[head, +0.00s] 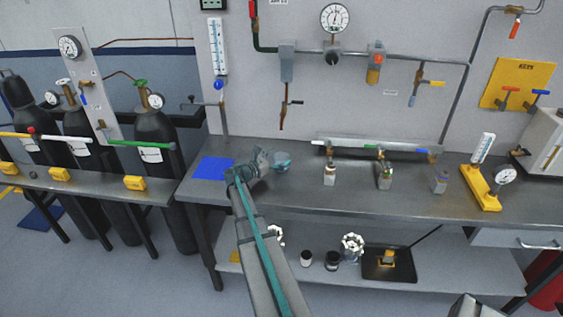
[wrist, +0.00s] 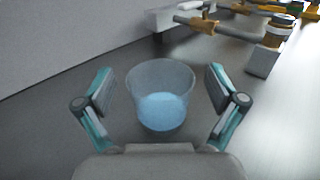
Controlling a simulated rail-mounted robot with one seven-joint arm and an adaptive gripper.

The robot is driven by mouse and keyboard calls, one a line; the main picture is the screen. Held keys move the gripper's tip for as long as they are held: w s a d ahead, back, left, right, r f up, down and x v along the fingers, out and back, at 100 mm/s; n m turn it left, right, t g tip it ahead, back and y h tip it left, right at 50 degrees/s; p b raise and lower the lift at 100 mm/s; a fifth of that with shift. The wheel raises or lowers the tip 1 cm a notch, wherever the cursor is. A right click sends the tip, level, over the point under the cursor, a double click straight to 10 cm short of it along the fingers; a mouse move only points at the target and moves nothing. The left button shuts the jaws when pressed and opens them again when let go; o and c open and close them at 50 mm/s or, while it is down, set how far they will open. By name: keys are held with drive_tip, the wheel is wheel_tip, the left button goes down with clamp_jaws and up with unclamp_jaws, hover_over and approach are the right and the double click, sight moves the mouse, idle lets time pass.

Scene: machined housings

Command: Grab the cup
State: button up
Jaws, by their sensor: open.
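The cup (wrist: 161,95) is clear, with light blue in its lower part, and stands upright on the grey metal bench. In the wrist view it sits in the middle, between the two fingers of my gripper (wrist: 160,92). The fingers are open, with a gap on each side of the cup. In the head view the cup (head: 283,160) is small and just to the right of my gripper (head: 270,158), partly hidden by it.
A blue mat (head: 213,168) lies left of my gripper on the bench (head: 300,190). A pipe manifold with valves (head: 370,148) stands to the right. A yellow gauge stand (head: 481,188) is farther right. The wall panel rises behind the bench.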

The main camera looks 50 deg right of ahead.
drive_tip(key=shift+s+d, duration=0.1)
drive_tip(key=shift+d, duration=0.35)
drive_tip(key=c, duration=1.3)
drive_tip(key=shift+r, duration=0.15)
